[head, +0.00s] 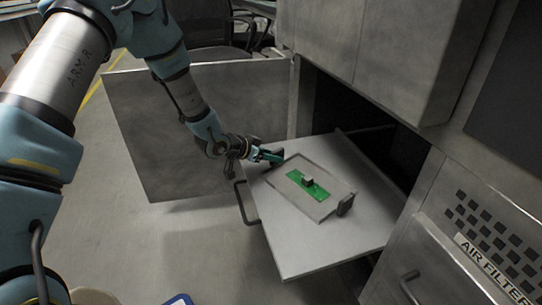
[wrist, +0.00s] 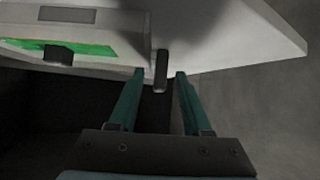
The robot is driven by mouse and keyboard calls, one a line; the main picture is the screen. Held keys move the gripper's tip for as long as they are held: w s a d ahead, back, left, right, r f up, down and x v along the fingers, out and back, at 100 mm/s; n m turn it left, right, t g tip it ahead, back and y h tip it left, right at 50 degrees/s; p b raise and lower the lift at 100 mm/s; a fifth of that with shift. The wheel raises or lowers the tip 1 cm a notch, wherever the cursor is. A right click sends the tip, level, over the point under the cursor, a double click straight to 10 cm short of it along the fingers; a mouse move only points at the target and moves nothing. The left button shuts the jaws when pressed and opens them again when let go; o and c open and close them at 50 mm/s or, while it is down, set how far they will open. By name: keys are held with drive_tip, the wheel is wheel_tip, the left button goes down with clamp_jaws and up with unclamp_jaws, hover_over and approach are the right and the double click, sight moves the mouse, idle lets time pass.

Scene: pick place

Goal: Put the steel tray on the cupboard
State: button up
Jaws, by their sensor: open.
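The steel tray (head: 292,190) is a flat grey rectangle with a dark handle at each end. My gripper (head: 272,156) is open at the tray's far-left end, by that handle. In the wrist view the dark handle (wrist: 161,70) shows between the tips of the two green fingers (wrist: 160,75), with gaps on both sides. The tray (wrist: 125,22) fills the upper left there. The grey cupboard (head: 375,50) stands above and behind the shelf.
The pulled-out shelf (head: 300,255) has bare room in front of the tray and a bar handle on its left edge. An open grey door (head: 200,130) stands behind my gripper. A dark opening (head: 370,125) lies behind the shelf. An "AIR FILTER" panel (head: 485,260) is at right.

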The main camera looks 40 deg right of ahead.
drive_tip(key=shift+r, duration=0.15)
drive_tip(key=shift+a+r, duration=0.25)
drive_tip(key=p+v, duration=0.4)
drive_tip(key=v, duration=0.7)
drive_tip(key=w+a+r+n+t+y, duration=0.25)
drive_tip(key=w+a+n, duration=0.2)
drive_tip(key=a, duration=0.65)
drive_tip(key=w+a+r+n+t+y, duration=0.2)
drive_tip(key=w+a+r+n+y, duration=0.3)
drive_tip(key=a, duration=0.6)
drive_tip(key=s+a+r+n+g+y, duration=0.1)
drive_tip(key=s+a+r+n, duration=0.1)
drive_tip(key=s+a, duration=0.3)
drive_tip(key=s+a+r+n+g+y, duration=0.2)
drive_tip(key=s+a+n, duration=0.3)
drive_tip(key=a, duration=0.9)
drive_tip(key=shift+s+a, duration=0.25)
drive_tip(key=shift+s, duration=0.1)
drive_tip(key=shift+r, duration=0.15)
